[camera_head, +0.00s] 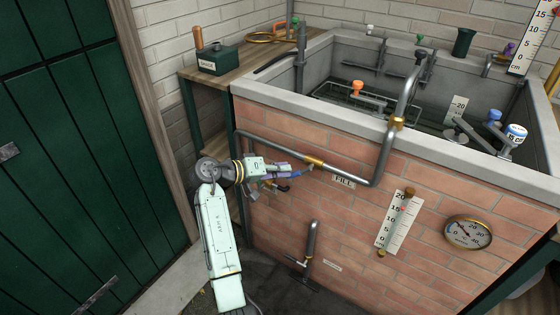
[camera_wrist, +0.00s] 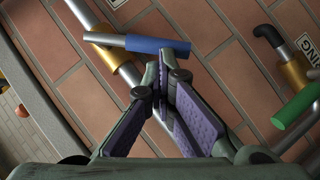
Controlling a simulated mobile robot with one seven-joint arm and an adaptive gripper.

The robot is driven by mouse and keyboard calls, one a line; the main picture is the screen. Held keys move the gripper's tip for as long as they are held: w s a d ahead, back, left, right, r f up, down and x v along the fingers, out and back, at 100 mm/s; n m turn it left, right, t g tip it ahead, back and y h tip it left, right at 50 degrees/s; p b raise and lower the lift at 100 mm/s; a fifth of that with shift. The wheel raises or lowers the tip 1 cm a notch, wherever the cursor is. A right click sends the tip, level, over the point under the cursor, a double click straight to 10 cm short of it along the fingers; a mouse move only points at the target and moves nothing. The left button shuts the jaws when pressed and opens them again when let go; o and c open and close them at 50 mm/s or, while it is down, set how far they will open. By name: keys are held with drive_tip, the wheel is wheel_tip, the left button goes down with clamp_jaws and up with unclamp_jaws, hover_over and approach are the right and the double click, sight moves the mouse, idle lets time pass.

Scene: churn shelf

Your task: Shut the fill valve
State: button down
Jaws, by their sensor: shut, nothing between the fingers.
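The fill valve is a brass fitting (camera_head: 313,161) on the grey pipe along the brick tank front, beside the FILL label (camera_head: 343,181). In the wrist view its brass body (camera_wrist: 112,52) shows on the diagonal pipe. Its lever has a bare metal stem and a blue grip (camera_wrist: 158,46), and lies at an angle across the pipe, not in line with it. My gripper (camera_wrist: 163,78) is shut and empty, its purple-padded fingers together just below the blue grip in that view. I cannot tell whether they touch it. In the head view my gripper (camera_head: 286,171) is left of the fitting.
A green handle (camera_wrist: 297,107), another brass fitting (camera_wrist: 297,72) and a black elbow (camera_wrist: 266,37) are at the right of the wrist view. A lower pipe with a tap (camera_head: 311,240) is below. A level scale (camera_head: 396,222) and round gauge (camera_head: 467,232) are to the right.

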drive_tip(key=shift+s+d+f+n+h, duration=0.3)
drive_tip(key=shift+d+f+n+h, duration=0.15)
drive_tip(key=shift+f+n+h, duration=0.4)
drive_tip(key=shift+s+d+f+n+h, duration=0.25)
drive_tip(key=shift+d+f+n+h, duration=0.35)
drive_tip(key=shift+n, duration=0.5)
drive_tip(key=shift+s+d+f+n+h, duration=0.35)
drive_tip(key=shift+f+n+h, duration=0.25)
drive_tip(key=shift+n+h, duration=0.3)
drive_tip(key=shift+w, duration=0.1)
